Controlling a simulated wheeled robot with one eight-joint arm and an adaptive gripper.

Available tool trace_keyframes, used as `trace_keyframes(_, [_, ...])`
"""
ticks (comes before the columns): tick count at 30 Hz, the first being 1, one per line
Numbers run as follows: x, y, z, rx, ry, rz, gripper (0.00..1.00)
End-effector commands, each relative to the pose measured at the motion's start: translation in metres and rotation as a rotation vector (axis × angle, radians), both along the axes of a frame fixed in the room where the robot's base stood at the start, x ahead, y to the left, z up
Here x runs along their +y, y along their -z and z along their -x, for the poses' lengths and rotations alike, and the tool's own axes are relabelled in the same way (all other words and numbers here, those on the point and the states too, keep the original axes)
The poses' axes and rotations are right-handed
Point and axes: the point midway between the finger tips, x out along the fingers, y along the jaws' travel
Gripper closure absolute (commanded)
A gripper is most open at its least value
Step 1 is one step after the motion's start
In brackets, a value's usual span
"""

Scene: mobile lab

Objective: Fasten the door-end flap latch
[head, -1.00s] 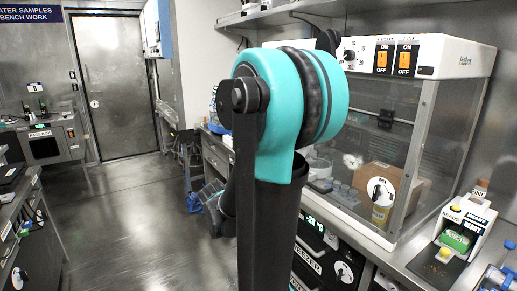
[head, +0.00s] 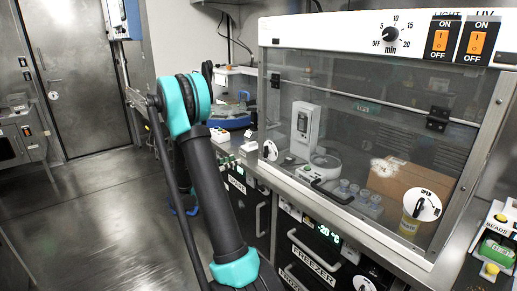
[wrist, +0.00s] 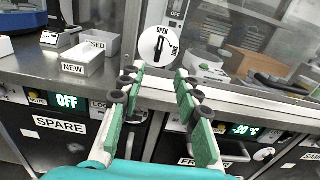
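The door-end flap latch (head: 269,150) is a round white dial with a black knob at the left end of the clear hood flap (head: 345,110). It also shows in the wrist view (wrist: 158,45), with OPEN at its top and another word at its right. Its knob stands roughly upright, toward OPEN. My gripper (wrist: 160,88) is open and empty, its green-padded fingers spread below and in front of the dial, apart from it. I cannot make out my gripper in the head view.
A second dial (head: 421,205) sits at the flap's right end. White trays (wrist: 83,62) stand on the bench left of the latch. Freezer and SPARE units (wrist: 60,125) lie under the bench edge. The floor (head: 80,210) at left is clear.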

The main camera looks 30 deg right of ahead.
Motion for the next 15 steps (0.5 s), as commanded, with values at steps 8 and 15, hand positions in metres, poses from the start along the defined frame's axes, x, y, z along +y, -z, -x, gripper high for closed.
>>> trace_keyframes(8, [-0.038, 0.0, -0.002, 0.001, 0.005, 0.001, 0.67])
trace_keyframes(15, [-0.086, 0.0, -0.005, 0.0, 0.005, 0.0, 0.67])
